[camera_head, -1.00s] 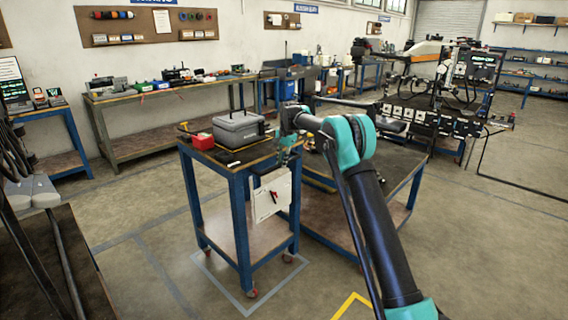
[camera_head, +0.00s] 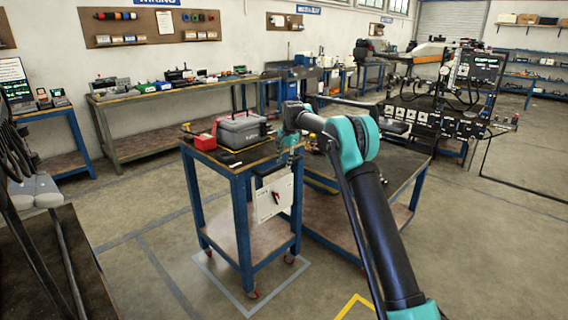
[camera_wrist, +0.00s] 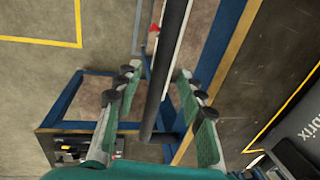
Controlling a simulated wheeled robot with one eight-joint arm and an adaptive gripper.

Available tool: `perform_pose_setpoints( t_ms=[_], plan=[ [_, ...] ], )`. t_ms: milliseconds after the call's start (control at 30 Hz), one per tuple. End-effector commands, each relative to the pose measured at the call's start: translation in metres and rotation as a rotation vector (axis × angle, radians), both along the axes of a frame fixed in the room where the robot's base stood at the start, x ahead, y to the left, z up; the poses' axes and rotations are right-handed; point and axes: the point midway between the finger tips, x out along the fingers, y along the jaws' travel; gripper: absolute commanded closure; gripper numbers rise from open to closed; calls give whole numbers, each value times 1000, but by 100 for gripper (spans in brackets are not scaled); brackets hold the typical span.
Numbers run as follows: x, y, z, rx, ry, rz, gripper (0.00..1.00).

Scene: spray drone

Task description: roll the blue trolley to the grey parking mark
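The blue trolley (camera_head: 239,215) stands upright in the head view, with a grey toolbox and a red box on its top. The grey parking mark (camera_head: 270,298) is an outline on the floor around the trolley's base. The visible wheels look inside its lines; the far corner is hidden. My gripper (camera_wrist: 158,75) is at the trolley's right side, near the white panel with a red mark (camera_head: 272,197). In the wrist view its green fingers stand apart on either side of a dark bar (camera_wrist: 168,75), with gaps visible on both sides.
A larger blue-legged table (camera_head: 405,185) stands close on the trolley's right. A yellow floor mark (camera_head: 352,302) lies in front. A workbench (camera_head: 150,110) runs along the back wall. The floor left of the trolley is clear.

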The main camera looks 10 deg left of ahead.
Motion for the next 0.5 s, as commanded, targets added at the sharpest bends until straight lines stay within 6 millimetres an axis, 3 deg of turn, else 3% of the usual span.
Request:
perform_pose_setpoints(
  t_ms=[500],
  plan=[
    [-11, -15, 92, 0, 0, -1, 61]
  ],
)
